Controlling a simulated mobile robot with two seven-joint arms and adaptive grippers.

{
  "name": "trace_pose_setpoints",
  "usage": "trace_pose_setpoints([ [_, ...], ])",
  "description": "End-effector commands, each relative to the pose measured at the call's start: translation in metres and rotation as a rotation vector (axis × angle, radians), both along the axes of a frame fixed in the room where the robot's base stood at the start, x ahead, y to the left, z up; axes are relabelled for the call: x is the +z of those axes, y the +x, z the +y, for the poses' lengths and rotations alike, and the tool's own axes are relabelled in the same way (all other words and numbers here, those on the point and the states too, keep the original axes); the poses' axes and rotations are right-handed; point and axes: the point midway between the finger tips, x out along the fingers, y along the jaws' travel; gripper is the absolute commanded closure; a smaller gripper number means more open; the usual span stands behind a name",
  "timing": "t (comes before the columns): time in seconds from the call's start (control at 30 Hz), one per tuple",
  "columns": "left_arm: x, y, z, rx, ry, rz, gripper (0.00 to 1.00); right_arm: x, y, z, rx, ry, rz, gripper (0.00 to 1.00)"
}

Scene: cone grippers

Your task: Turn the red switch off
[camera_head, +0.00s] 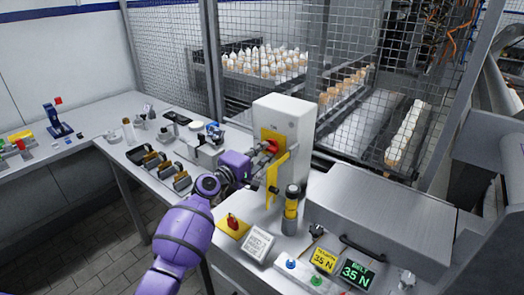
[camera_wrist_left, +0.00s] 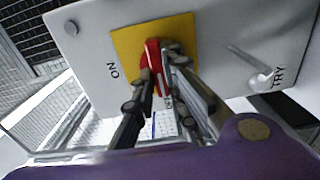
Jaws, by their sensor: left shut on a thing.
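The red switch (camera_head: 271,146) sits on a yellow plate on the front of a white box (camera_head: 290,113). In the left wrist view the red switch handle (camera_wrist_left: 152,66) stands between my fingers, on the yellow plate (camera_wrist_left: 126,45). The word ON is printed beside the plate at the left, and TRY shows at the right. My left gripper (camera_head: 262,157) reaches the switch from the left and is shut on its handle; it also shows in the left wrist view (camera_wrist_left: 165,78). The fingers hide part of the handle. My right gripper is not in view.
A yellow hasp-like bar (camera_head: 272,182) hangs just right of the gripper, above a yellow-and-black post (camera_head: 291,205). A smaller red knob (camera_head: 232,222) sits on the bench below. A display (camera_head: 357,273) reads 35 N. Wire mesh fencing stands behind the box.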

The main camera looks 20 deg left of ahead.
Motion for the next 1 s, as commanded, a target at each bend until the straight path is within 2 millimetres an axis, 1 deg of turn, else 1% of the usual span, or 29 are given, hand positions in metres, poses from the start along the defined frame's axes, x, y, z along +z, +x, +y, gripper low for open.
trace_pose_setpoints([
  [0.4, -0.001, 0.000, 0.000, 0.001, -0.009, 0.003, 1.00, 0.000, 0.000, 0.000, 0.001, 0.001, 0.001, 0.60],
  [0.43, -0.001, 0.000, 0.000, 0.001, -0.009, 0.003, 0.85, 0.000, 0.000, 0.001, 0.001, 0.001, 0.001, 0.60],
  [0.5, -0.001, 0.000, 0.000, 0.001, -0.009, 0.003, 0.76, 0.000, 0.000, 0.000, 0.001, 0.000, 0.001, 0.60],
  [0.57, -0.001, 0.000, 0.000, 0.001, -0.008, 0.003, 0.69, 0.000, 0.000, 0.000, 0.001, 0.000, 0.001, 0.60],
  [0.87, 0.000, -0.001, 0.000, 0.000, -0.007, 0.002, 0.69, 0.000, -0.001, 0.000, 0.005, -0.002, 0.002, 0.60],
  [1.0, -0.002, -0.012, 0.005, 0.001, -0.004, 0.003, 0.69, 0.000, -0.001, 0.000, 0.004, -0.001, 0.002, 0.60],
])
